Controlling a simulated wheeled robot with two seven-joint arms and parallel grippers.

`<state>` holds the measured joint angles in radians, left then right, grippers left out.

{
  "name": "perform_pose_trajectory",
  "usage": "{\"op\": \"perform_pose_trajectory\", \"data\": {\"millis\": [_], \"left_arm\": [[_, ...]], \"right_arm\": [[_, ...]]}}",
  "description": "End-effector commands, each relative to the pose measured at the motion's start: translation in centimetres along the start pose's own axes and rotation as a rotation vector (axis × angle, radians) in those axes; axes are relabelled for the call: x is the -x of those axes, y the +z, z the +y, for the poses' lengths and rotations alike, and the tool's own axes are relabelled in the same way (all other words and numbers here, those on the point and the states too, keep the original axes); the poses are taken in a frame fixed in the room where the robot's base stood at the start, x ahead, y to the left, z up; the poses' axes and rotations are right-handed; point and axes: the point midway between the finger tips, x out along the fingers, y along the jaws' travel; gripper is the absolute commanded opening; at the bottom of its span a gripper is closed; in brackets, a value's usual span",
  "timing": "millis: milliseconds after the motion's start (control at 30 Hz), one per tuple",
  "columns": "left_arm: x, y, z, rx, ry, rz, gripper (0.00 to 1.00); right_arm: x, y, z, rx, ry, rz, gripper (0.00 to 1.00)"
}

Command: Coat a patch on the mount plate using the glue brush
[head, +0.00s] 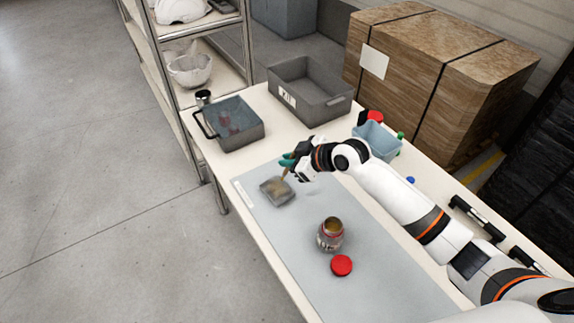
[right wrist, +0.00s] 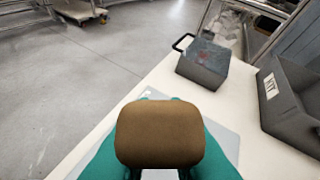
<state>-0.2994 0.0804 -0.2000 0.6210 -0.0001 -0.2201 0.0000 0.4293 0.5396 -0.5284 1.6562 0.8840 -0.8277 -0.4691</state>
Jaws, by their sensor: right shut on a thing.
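The mount plate (head: 268,197) is a small grey square lying on the grey mat, with a brownish area near its middle. My right gripper (head: 288,161), with teal fingers, is shut on the glue brush (head: 285,174). The brush points down and its lower end is at the plate; I cannot tell whether the bristles touch. In the right wrist view the brown handle end of the brush (right wrist: 160,135) fills the space between the teal fingers and hides the plate. An open glue jar (head: 330,235) stands on the mat, its red lid (head: 341,265) beside it. My left gripper is out of view.
A grey bin (head: 240,135) with a dark handle and a larger grey crate (head: 318,112) stand at the table's far end. A light blue bin (head: 378,140) is behind my right arm. A shelf with helmet shells (head: 190,70) adjoins the table.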

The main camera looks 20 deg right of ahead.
Motion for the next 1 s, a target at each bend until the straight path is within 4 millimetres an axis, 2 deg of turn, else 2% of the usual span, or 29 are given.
{"op": "perform_pose_trajectory", "data": {"millis": [800, 1000], "left_arm": [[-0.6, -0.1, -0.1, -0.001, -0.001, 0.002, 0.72], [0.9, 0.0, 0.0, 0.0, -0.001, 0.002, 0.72]], "right_arm": [[-0.6, -0.8, 0.1, -0.001, 0.001, 0.0, 0.0], [-0.3, -0.2, 0.1, -0.003, 0.001, 0.001, 0.0]]}}
